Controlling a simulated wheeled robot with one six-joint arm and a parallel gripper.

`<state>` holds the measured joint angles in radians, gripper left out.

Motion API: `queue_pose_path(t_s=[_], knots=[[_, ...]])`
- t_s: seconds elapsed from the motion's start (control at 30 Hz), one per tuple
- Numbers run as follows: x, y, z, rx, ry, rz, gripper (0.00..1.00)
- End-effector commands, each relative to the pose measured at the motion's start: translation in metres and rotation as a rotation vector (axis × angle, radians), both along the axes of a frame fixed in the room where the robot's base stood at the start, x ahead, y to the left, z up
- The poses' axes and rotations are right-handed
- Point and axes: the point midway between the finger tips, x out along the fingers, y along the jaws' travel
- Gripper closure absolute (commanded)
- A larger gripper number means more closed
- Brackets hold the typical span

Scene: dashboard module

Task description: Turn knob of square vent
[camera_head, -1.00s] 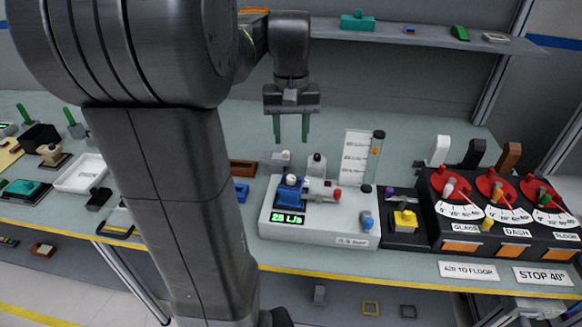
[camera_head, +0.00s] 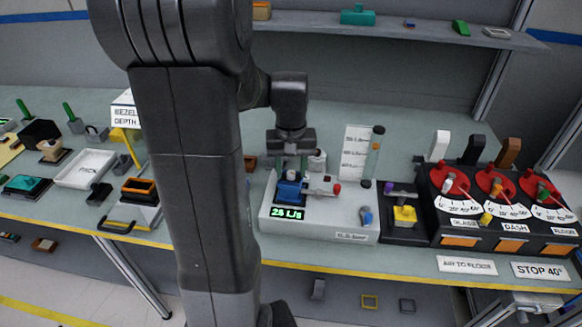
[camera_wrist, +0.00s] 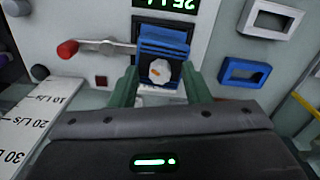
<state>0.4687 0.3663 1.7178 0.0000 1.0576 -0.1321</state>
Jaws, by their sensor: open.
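The blue square vent (camera_head: 289,190) stands on the white flow unit (camera_head: 330,228), behind a display (camera_head: 287,212) reading 25 L/s. A small pale knob (camera_head: 292,174) sits on the vent. In the wrist view the knob (camera_wrist: 159,71) is whitish with a small orange mark, in front of the vent's blue slats (camera_wrist: 165,40). My gripper (camera_head: 293,166) is directly above the vent, pointing down. Its green fingers (camera_wrist: 160,78) are open, one on each side of the knob. I cannot tell whether they touch it.
A lever with a red end (camera_head: 337,188) extends right of the vent, close to my fingers. A flow scale card (camera_head: 355,153) and tube (camera_head: 374,157) stand behind. A blue frame (camera_wrist: 252,72) lies beside the unit. A black dial panel (camera_head: 480,205) stands at right.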

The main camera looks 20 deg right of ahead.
Motion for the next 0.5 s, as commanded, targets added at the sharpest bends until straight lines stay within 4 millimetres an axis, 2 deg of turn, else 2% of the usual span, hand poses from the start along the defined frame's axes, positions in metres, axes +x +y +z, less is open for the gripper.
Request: queue_pose_path(t_s=[0.03,0.23,0.5], knots=[[0.0001,0.0,0.0001,0.0,0.0,0.0,0.59],[0.0001,0.0,0.0003,0.0,0.0,0.0,0.98],[0.0002,-0.0001,0.0006,0.0,0.0,-0.054,1.0]])
